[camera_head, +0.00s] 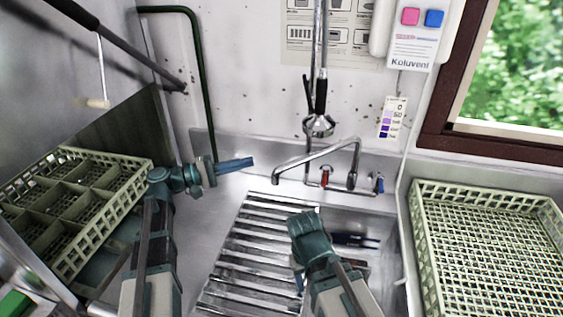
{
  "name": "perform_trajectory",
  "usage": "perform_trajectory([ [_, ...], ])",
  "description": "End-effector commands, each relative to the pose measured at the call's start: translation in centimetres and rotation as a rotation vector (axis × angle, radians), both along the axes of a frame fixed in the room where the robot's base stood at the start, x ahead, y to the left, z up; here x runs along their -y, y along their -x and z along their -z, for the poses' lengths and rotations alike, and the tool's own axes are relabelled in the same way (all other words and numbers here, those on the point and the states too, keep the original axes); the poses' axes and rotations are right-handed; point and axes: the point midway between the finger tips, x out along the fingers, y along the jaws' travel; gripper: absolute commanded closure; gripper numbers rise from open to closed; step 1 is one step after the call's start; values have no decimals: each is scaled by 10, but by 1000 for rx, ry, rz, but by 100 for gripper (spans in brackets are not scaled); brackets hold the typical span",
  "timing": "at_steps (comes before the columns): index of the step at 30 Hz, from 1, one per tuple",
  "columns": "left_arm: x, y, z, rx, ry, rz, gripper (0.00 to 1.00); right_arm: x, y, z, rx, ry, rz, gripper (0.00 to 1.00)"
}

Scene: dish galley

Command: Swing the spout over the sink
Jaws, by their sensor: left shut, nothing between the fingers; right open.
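The chrome spout (312,155) runs left from the wall tap; its bent-down tip is left of the taps, near the back edge of the slatted rack. The sink (375,222) lies below the taps, partly hidden by my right arm. My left gripper (246,163) is shut and empty, pointing right, a little left of the spout tip and apart from it. Red (325,176) and blue (378,183) tap handles sit below the spout.
A slatted metal rack (250,255) lies left of the sink. Green crates stand at left (85,235) and right (488,240). A spray hose (320,95) hangs above the spout.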

Motion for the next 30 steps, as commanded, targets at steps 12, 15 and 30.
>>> perform_trajectory([
  [12, 60, -21, -4, 0, 0, 5, 100, 0, 0, -4, 0, 0, 0, 50],
  [15, 79, -28, -5, 0, 0, 4, 100, 0, 0, -5, 0, 0, 0, 50],
  [30, 115, -2, -13, 0, 0, 0, 100, 0, 0, -13, 0, 0, 0, 50],
])
